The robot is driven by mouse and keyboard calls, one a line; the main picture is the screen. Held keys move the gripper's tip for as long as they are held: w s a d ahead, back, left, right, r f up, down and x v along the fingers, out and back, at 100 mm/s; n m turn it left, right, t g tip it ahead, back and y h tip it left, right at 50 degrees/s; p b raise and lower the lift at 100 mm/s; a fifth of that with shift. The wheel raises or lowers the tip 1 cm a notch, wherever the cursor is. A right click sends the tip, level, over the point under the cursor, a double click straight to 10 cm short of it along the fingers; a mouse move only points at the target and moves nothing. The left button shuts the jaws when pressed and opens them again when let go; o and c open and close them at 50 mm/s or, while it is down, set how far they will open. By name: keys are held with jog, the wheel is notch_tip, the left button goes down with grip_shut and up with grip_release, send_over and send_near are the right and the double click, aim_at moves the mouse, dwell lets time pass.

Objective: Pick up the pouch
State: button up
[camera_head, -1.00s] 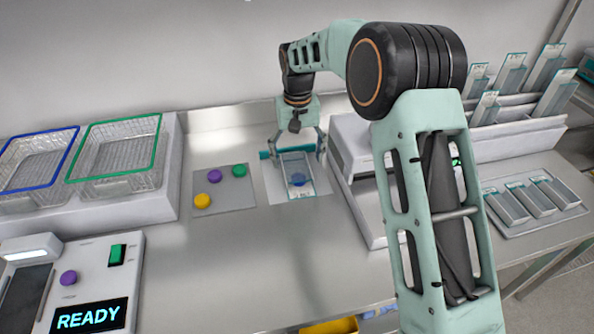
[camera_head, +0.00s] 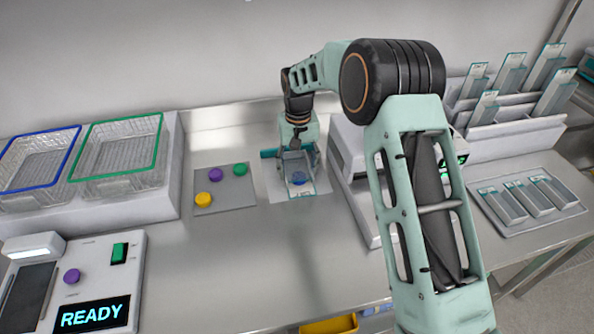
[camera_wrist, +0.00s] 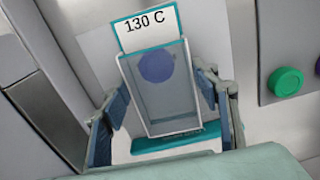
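The pouch (camera_wrist: 160,88) is a clear, flat packet with a pale frame and a white label reading "130 C". A blue-purple disc shows inside it. It lies on a white mat (camera_wrist: 98,48), its far edge by a teal strip (camera_wrist: 176,139). In the head view the pouch (camera_head: 299,187) lies mid-counter, partly hidden by my gripper (camera_head: 299,157). In the wrist view my gripper (camera_wrist: 162,96) is open, with one finger on each side of the pouch. Small gaps seem to show between fingers and pouch.
A grey plate (camera_head: 228,204) with yellow, purple and green knobs lies just left. A white machine (camera_head: 352,165) stands close on the right. Wire baskets (camera_head: 118,150) are at left, a tray of packets (camera_head: 530,200) at right. The counter in front is clear.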

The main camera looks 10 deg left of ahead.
jog(key=c, duration=0.3)
jog(key=shift+r, duration=0.1)
jog(key=shift+c, duration=0.2)
jog(key=shift+r, duration=0.6)
jog(key=s+d+r+b, duration=0.1)
jog(key=s+r+b, duration=0.2)
jog(key=s+r, duration=0.8)
jog(key=s, duration=0.3)
jog(key=shift+d+r, duration=0.3)
jog(key=shift+d, duration=0.05)
